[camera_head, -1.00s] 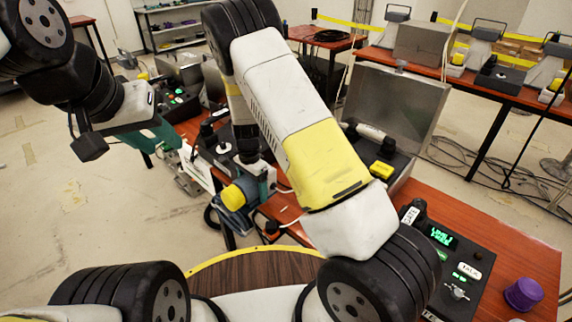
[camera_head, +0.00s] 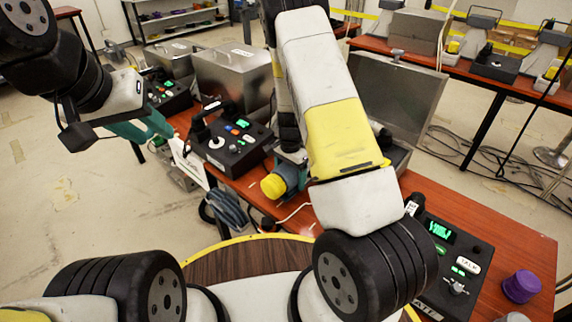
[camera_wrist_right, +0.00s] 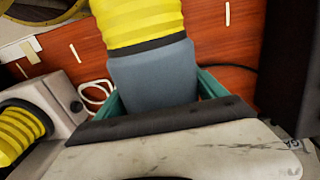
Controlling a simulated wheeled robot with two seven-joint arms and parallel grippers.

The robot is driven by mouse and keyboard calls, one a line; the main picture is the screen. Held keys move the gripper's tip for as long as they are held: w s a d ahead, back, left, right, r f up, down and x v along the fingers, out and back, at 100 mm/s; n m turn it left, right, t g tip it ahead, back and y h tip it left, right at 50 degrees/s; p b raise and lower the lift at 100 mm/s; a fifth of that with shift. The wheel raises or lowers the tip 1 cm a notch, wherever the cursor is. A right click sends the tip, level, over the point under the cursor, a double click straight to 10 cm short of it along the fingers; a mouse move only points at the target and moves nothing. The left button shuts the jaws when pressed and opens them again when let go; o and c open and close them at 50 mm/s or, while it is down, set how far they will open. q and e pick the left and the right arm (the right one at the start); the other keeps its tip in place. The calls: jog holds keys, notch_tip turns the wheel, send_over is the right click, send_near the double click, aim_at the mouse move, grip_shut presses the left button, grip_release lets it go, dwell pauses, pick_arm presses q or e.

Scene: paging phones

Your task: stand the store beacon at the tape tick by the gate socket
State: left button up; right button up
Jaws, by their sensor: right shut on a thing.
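The beacon, with a yellow ribbed cap and grey-blue body, is in my right gripper (camera_wrist_right: 157,100). In the head view the beacon (camera_head: 274,186) is tipped over, its cap toward my base; I cannot tell whether it touches the table. In the right wrist view the beacon (camera_wrist_right: 150,70) sits between the teal fingers. Pale tape ticks (camera_wrist_right: 74,53) lie on the red-brown table (camera_wrist_right: 235,50). A second yellow ribbed piece (camera_wrist_right: 18,132) stands at a grey housing (camera_wrist_right: 60,105); I cannot tell if this is the gate socket. My left gripper (camera_head: 150,125) is at the left, its jaw opening unclear.
A console with a handset and lit buttons (camera_head: 235,140) stands left of the beacon. My right arm hides the table's middle. A white cable (camera_wrist_right: 95,95) lies near the ticks.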

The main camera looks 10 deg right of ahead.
jog(key=shift+d, duration=0.4)
jog(key=shift+d+f, duration=0.15)
jog(key=shift+f, duration=0.75)
jog(key=shift+d+f, duration=0.15)
jog(key=shift+f, duration=0.7)
jog(key=shift+f, duration=0.1)
jog(key=o, duration=2)
jog(key=shift+s+f, duration=0.1)
